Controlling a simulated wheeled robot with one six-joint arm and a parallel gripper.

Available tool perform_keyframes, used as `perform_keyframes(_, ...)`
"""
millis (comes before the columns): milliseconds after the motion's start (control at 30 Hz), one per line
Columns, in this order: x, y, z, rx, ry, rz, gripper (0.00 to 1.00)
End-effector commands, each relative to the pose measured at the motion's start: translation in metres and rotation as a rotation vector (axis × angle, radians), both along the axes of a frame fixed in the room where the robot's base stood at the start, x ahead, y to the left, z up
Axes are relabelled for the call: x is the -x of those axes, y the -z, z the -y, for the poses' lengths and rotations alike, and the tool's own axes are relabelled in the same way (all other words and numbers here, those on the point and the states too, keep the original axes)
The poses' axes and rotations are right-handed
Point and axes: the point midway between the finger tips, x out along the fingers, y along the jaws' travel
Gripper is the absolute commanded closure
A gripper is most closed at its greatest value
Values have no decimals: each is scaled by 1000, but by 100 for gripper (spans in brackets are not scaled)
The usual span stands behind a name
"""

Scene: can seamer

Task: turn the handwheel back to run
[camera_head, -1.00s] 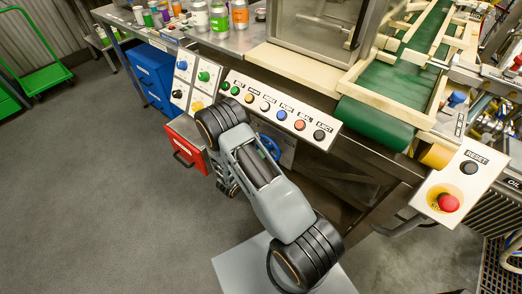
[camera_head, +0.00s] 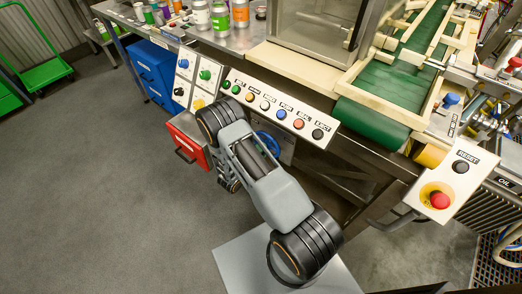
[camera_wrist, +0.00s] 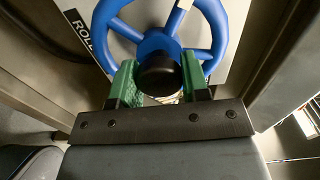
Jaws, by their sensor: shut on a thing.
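The blue handwheel (camera_wrist: 215,35) fills the upper middle of the wrist view, its top cut off by the frame. A pale mark (camera_wrist: 181,8) shows near its top. In the head view, part of the handwheel (camera_head: 268,143) shows below the button panel, beside my arm. My gripper (camera_wrist: 160,72) has its green fingers on both sides of a black round knob (camera_wrist: 157,77) in front of the wheel and is shut on it. In the head view my arm hides the gripper.
A label starting "ROLL" (camera_wrist: 78,32) is at the wheel's left, partly cut off. The button panel (camera_head: 280,108) lies above the wheel. A red drawer box (camera_head: 188,142) stands left of my arm. The reset panel with red stop button (camera_head: 439,200) is at right.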

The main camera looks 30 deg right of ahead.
Motion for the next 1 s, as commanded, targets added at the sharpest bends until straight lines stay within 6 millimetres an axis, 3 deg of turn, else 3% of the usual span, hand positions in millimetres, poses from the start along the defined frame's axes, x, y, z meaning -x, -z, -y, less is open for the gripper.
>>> perform_keyframes(333, 0, 1, 0, 1, -1, -7, 100)
perform_keyframes(367, 0, 1, 0, 1, -1, -7, 56)
perform_keyframes(600, 0, 0, 0, 1, -1, -4, 33)
perform_keyframes(867, 0, 0, -2, 1, -2, -2, 33)
perform_keyframes(1000, 4, 0, -13, 1, -5, -3, 33)
